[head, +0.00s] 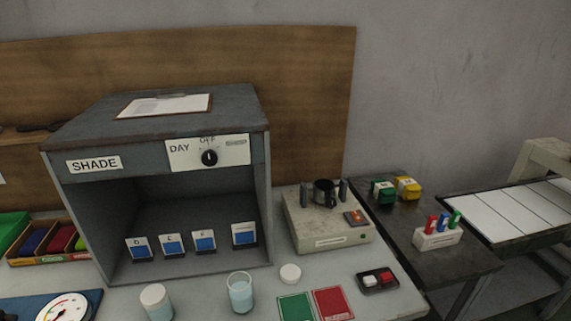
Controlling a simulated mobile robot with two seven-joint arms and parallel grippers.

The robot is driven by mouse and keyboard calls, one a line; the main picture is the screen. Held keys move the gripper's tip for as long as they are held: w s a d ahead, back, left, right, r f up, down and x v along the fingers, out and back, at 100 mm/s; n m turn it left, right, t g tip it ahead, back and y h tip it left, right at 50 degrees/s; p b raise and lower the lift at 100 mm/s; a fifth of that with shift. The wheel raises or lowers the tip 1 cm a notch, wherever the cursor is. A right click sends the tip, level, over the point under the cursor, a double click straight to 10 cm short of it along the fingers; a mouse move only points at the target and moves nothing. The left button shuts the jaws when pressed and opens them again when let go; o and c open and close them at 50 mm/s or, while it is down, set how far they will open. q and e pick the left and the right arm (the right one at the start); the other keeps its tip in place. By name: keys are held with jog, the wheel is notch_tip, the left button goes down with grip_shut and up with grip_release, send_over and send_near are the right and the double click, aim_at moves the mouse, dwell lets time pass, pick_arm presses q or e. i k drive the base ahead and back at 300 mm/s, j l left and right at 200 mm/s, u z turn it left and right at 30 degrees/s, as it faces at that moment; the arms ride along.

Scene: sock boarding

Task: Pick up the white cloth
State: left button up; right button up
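I cannot clearly identify a white cloth in the head view. A small dark tray (378,289) on the right part of the table holds a small white piece (370,281) beside a red piece (386,277); I cannot tell whether the white piece is cloth. A small round white thing (290,273) lies on the table in front of the grey box, and its material is also unclear. Neither of my grippers is in view.
A grey booth (255,144) marked SHADE holds several blue-and-white cards. A glass of pale liquid (241,294), a white-topped jar (155,300), and green (295,307) and red (333,304) cards stand or lie in front. A beige device (332,237) and dark side table (465,262) are right.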

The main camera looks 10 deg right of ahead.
aim_at(369, 281)
jog(key=l, duration=0.7)
jog(key=k+l+u, duration=0.1)
jog(key=l, duration=1.3)
jog(key=k+l, duration=0.1)
jog(key=l, duration=0.55)
jog(key=l+u, duration=0.1)
jog(key=l, duration=0.6)
jog(key=k, duration=0.05)
